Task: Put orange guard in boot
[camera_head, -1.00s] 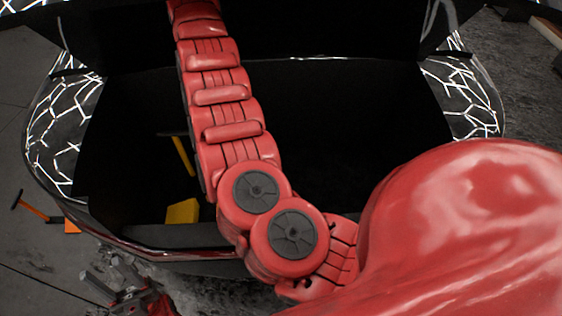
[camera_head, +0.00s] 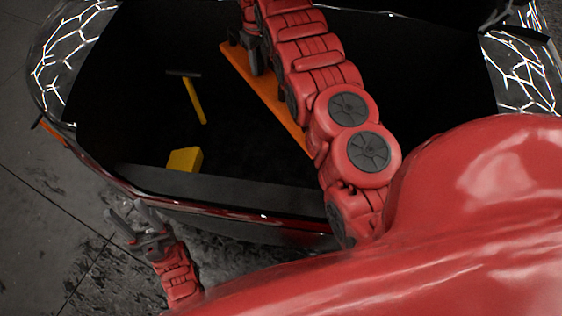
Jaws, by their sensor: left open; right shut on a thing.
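The orange guard (camera_head: 262,88) is a long, thin orange strip slanting inside the dark open boot (camera_head: 230,187). My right arm crosses in front of its lower end. My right gripper (camera_head: 246,45) is shut on the guard near its upper end. I cannot tell whether the guard touches the boot floor. My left gripper (camera_head: 138,232) is open and empty, outside the boot at the lower left, over the ground.
A yellow-handled squeegee (camera_head: 194,100) and a yellow block (camera_head: 185,159) lie in the left part of the boot. The boot sill runs along the front.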

